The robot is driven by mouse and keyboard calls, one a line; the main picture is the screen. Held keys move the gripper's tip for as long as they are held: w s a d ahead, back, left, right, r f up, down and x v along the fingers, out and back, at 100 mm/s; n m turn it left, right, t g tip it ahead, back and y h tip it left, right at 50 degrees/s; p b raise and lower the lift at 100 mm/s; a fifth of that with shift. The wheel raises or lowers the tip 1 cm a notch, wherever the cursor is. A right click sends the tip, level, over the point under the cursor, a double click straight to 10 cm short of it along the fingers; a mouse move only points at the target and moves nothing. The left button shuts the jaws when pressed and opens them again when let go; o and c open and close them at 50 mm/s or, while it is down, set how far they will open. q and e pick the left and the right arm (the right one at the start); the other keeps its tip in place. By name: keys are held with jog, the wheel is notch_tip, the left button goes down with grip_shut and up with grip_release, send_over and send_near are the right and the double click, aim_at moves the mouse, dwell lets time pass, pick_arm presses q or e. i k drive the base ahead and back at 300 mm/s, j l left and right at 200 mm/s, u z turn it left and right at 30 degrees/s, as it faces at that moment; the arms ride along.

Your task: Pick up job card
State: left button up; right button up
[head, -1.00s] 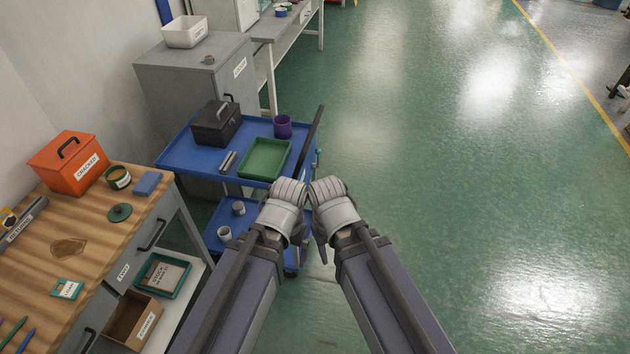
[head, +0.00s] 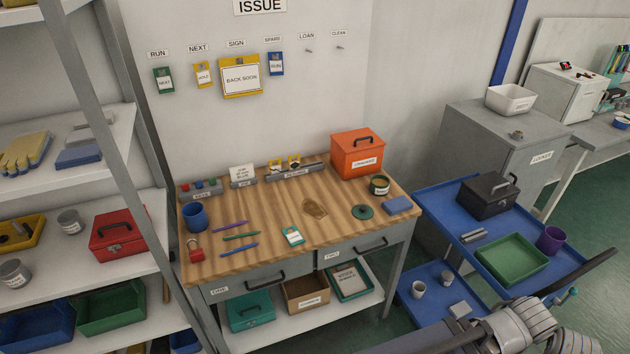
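I cannot tell which card is the job card. Tags hang on the wall under the ISSUE sign: a green one marked NEXT (head: 164,80) under RUN, a small yellow one (head: 204,75) under NEXT, a large yellow BACK SOON sign (head: 241,78) under SIGN, and a blue one marked RUN (head: 276,64) under SPARE. A teal-edged tag (head: 293,236) lies on the bench. My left gripper (head: 508,336) and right gripper (head: 538,318) are close together at the bottom right, by the cart, away from the tags. Their fingers cannot be made out.
The wooden bench (head: 275,215) stands below the tags, holding pens, a blue cup (head: 195,217), a padlock and an orange CRACKED box (head: 357,153). Shelving (head: 80,270) is at left. A blue cart (head: 450,215) with a green tray (head: 512,260) is at right.

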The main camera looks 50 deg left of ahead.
aim_at(244, 172)
jog(key=u, duration=2.35)
jog(key=i+l, duration=0.35)
jog(key=i, duration=0.15)
jog(key=i+l+u, duration=0.15)
jog(key=i+l, duration=0.2)
jog(key=i, duration=0.15)
jog(key=i+j, duration=0.25)
jog(key=i, duration=0.2)
